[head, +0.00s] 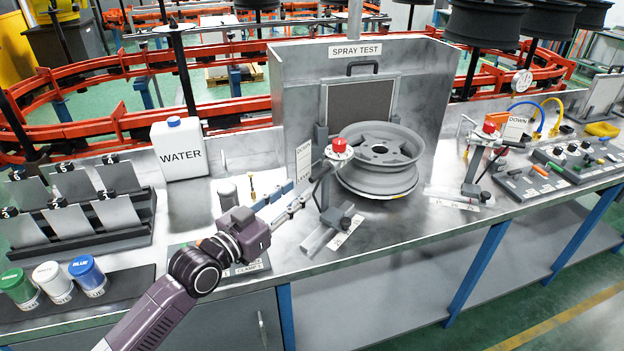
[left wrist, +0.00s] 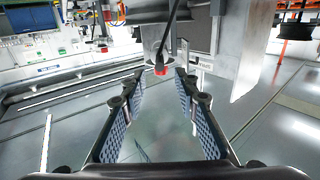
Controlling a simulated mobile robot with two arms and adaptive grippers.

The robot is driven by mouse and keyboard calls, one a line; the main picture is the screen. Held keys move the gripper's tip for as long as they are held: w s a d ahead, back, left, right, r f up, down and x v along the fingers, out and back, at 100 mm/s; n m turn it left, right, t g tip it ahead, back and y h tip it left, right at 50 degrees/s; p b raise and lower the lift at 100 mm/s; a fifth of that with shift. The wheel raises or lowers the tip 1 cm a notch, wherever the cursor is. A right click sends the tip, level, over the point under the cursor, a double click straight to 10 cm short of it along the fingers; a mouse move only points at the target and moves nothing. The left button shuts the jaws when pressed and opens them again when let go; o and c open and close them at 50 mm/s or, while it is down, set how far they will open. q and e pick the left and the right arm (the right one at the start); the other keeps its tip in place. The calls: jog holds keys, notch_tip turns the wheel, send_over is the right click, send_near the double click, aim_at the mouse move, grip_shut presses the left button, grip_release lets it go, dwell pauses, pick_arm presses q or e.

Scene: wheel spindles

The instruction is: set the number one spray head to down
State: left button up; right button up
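A spray head stand with a red knob (head: 338,146) stands on the bench in front of the wheel, in the middle of the head view. A tall label plate (head: 303,163) reading DOWN at its top stands just left of it. A second stand with a red knob (head: 489,127) is right of the wheel, by another DOWN plate (head: 517,122). I cannot read which is number one. My left gripper (head: 302,192) is open and empty, pointing at the nearer stand. In the left wrist view, a red knob (left wrist: 160,70) shows beyond and between the open fingertips. My right gripper is out of view.
A grey wheel (head: 380,160) stands before the SPRAY TEST panel (head: 357,51). A white WATER jug (head: 179,150) is at the back left. Paint cups (head: 88,275) and a panel rack (head: 82,212) fill the left. The front bench right of the near stand is mostly clear.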

aim_at(309, 182)
pick_arm(q)
jog(key=p+x, duration=0.1)
jog(key=x, duration=0.6)
jog(key=shift+w, duration=0.1)
grip_shut()
dwell(0.3)
